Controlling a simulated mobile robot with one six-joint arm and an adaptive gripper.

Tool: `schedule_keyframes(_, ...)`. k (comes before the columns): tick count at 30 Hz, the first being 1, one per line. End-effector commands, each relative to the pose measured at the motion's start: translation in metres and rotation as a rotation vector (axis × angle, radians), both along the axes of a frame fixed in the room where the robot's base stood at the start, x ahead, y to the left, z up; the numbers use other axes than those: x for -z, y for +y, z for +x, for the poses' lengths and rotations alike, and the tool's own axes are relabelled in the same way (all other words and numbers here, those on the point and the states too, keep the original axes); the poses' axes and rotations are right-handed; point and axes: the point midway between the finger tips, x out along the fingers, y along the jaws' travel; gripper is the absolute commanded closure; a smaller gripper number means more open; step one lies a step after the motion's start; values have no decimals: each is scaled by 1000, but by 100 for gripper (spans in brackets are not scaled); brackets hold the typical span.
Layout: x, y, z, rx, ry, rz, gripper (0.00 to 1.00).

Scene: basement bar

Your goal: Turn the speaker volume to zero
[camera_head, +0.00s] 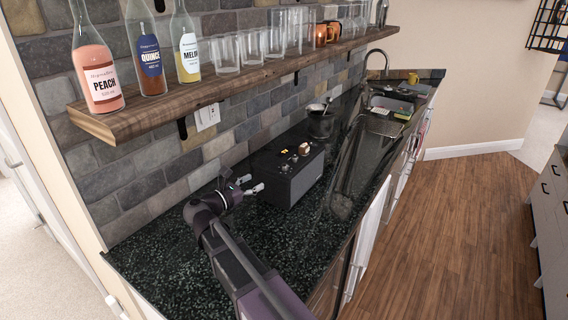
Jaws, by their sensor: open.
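The speaker (283,178) is a dark box on the black speckled counter, close to the stone wall. Several small knobs (304,149) and a small yellow patch sit on its top; which one sets the volume, and its setting, are too small to tell. My gripper (254,186) is open and empty, just left of the speaker's near left side, with its pale fingertips pointing at the box. The fingertips are lower than the knobs and apart from them. My arm reaches in from the bottom of the view.
A wooden shelf (215,90) with bottles (97,75) and glasses (225,54) hangs above the speaker. A dark pot (321,124) stands behind it, and a sink (384,124) lies farther back. The counter's near left part (160,255) is clear.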

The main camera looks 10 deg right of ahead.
Motion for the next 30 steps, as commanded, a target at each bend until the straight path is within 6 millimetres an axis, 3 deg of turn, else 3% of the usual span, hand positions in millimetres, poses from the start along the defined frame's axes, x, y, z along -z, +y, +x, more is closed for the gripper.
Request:
schedule_keyframes(17,0,-9,8,-2,0,0,32)
schedule_keyframes(30,0,-53,38,-3,0,0,32)
